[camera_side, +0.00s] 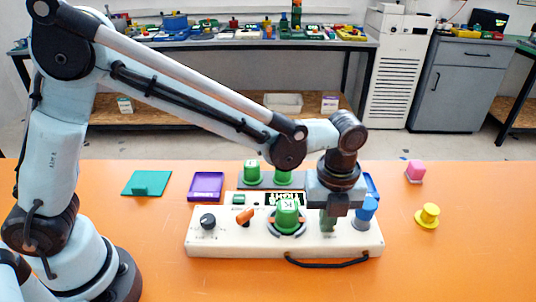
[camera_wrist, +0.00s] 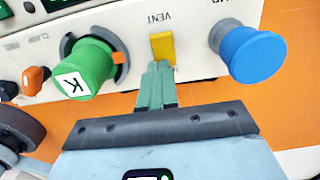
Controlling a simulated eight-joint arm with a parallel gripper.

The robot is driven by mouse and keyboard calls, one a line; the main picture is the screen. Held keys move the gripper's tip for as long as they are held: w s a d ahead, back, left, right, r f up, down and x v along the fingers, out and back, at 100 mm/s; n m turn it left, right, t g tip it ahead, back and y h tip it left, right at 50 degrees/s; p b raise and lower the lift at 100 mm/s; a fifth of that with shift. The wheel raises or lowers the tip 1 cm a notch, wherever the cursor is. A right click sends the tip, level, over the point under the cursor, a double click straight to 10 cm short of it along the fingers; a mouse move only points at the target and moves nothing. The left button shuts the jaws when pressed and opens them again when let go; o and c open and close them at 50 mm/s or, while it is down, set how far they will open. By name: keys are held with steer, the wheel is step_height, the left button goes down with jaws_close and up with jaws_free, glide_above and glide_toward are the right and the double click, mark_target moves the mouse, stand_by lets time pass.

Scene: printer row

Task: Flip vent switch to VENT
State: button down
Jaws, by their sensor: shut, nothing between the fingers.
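The vent switch (camera_wrist: 162,47) is a yellow lever in the wrist view, beside the upside-down word VENT on a white control panel (camera_wrist: 195,62). My gripper (camera_wrist: 158,69) is shut and empty, its green fingers together at the lever's lower end. I cannot tell whether they touch it. In the side view, my gripper (camera_side: 327,230) points down over the right part of the white panel (camera_side: 245,246), and the switch is hidden behind it. The lever's exact tilt is unclear.
Next to the switch are a green knob marked K (camera_wrist: 88,66) and a blue knob (camera_wrist: 250,52). An orange knob (camera_side: 245,217) and black dial (camera_side: 207,221) are farther left. A purple tray (camera_side: 206,184), pink block (camera_side: 415,170) and yellow spool (camera_side: 427,215) lie on the orange table.

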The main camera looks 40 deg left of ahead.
steer(key=shift+w+a, duration=0.1)
steer(key=shift+w, duration=0.1)
steer(key=shift+w+a+r, duration=0.3)
steer(key=shift+w+a, duration=0.1)
steer(key=shift+a, duration=0.05)
step_height(320, 180, up, 14)
steer(key=s+d, duration=0.1)
steer(key=shift+s+d, duration=0.35)
steer(key=shift+s, duration=0.05)
steer(key=shift+f, duration=0.1)
stand_by(0.4)
